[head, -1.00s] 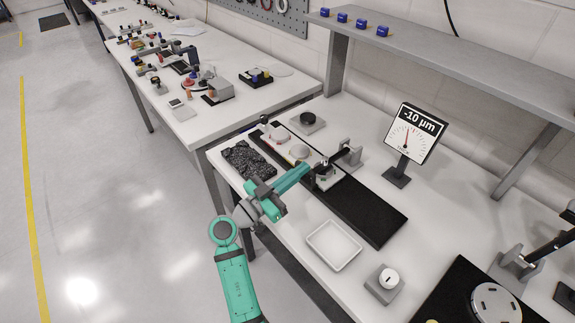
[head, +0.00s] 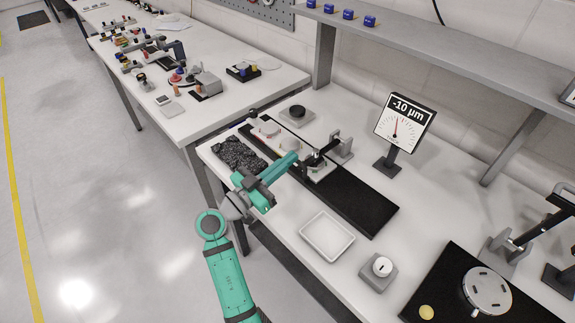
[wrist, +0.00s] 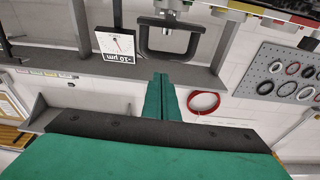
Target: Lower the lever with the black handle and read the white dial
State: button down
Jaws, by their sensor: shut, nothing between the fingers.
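My gripper (head: 296,157) is shut and empty. In the head view it is beside a small fixture (head: 341,148) with a grey post and a dark lever arm (head: 324,149); I cannot tell whether it touches the arm. In the wrist view the closed fingers (wrist: 161,78) point towards a dark U-shaped frame (wrist: 170,52). The white dial (head: 402,125) stands on a black stand behind the fixture and shows -10 µm; it appears upside down in the wrist view (wrist: 116,41). Another dark lever (head: 540,228) is at the far right.
A black strip (head: 365,209) runs under the fixture. A white tray (head: 327,236), a grey block with a white knob (head: 378,270) and a black mat (head: 445,280) lie to the front and right. A dark rough slab (head: 239,154) lies left. A shelf (head: 440,50) hangs behind.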

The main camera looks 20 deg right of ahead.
jog(key=f+v, duration=0.1)
jog(key=v, duration=0.8)
jog(key=shift+s+f, duration=0.15)
jog(key=shift+f, duration=0.15)
jog(key=shift+d, duration=0.1)
